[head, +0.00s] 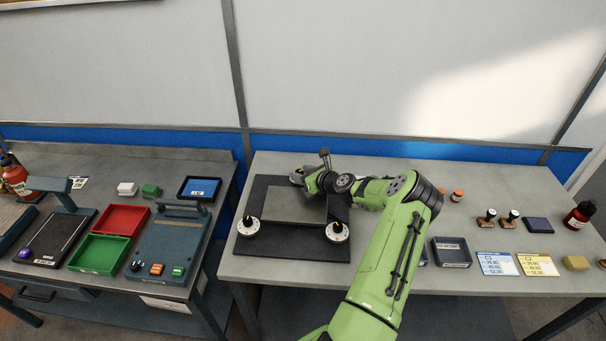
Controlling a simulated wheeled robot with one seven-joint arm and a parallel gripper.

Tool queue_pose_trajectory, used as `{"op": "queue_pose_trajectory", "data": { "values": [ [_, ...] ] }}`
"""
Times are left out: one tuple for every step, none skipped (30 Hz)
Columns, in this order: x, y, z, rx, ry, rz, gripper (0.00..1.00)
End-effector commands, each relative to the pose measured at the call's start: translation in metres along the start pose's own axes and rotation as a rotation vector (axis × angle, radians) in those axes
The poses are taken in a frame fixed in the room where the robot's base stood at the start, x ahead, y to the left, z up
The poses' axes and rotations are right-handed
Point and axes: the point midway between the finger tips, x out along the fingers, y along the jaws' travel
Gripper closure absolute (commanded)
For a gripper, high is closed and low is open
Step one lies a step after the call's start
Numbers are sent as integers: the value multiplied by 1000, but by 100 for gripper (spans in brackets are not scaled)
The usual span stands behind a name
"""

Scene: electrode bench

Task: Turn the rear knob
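A dark board (290,243) with a grey plate (290,207) lies on the right-hand bench. Two knobs with pale round dials and dark pointers sit at its front corners: a left one (248,226) and a right one (337,232). A third, rear knob (296,176) is at the back of the plate, with only part of its pale rim showing. My gripper (307,180) is at the rear knob, right against it in the picture, and covers most of it. The fingers are too small and hidden to tell whether they are open or shut, or touching the knob.
My green arm crosses the bench to the right of the board. Right of it are a dark tray (452,263), two cards, stampers and a dark red bottle (578,215). The left bench holds red (122,207) and green (101,268) trays and a blue-grey device (168,250).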

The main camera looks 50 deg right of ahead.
Motion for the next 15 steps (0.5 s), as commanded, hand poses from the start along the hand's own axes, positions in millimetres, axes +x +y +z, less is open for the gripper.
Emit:
{"op": "queue_pose_trajectory", "data": {
  "values": [
    [0, 0, 0, 0, 0, 0, 61],
    [0, 0, 0, 0, 0, 0, 65],
    [0, 0, 0, 0, 0, 0, 71],
    [0, 0, 0, 0, 0, 0, 76],
    [0, 0, 0, 0, 0, 0, 81],
    [0, 0, 0, 0, 0, 0, 87],
    [0, 0, 0, 0, 0, 0, 91],
    [0, 0, 0, 0, 0, 0, 96],
    [0, 0, 0, 0, 0, 0, 100],
    [0, 0, 0, 0, 0, 0, 100],
    [0, 0, 0, 0, 0, -1, 100],
    [0, 0, 0, 1, 0, -3, 100],
    [-1, 0, 0, 2, 0, -5, 100],
    [-1, 0, 1, 4, 0, -9, 100],
    [-1, 1, 1, 7, 0, -15, 100]
  ]
}}
